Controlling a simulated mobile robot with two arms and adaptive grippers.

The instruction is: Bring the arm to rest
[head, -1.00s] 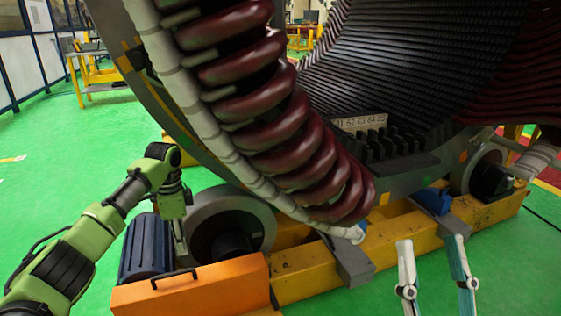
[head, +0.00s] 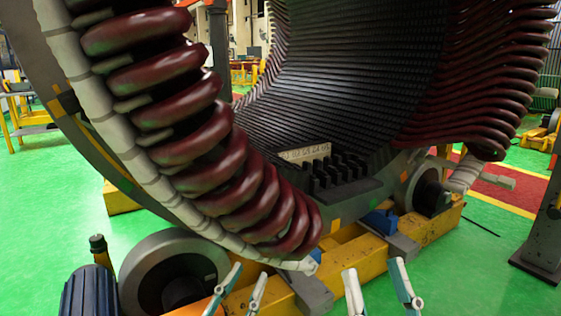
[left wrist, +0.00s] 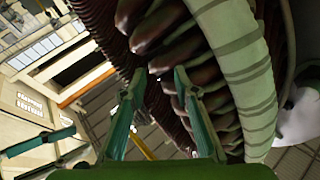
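My left gripper (head: 249,271) is low in the head view, in front of the yellow base frame, its two fingers open and empty. In the left wrist view my left gripper (left wrist: 159,74) also shows open, with dark red coil loops behind its fingertips. My right gripper (head: 374,268) is to its right at the bottom edge of the head view, fingers spread and empty. The big stator (head: 340,80) fills the head view, with dark red coils (head: 185,115) and a white wrapped ring (head: 95,105). The arms behind the grippers are mostly out of the head view.
The stator stands on a yellow base frame (head: 440,233) with a large roller (head: 172,275) at left and another roller (head: 425,188) at right. A dark blue motor (head: 88,290) is at lower left. Green floor (head: 480,262) is open at lower right, before a grey post (head: 545,225).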

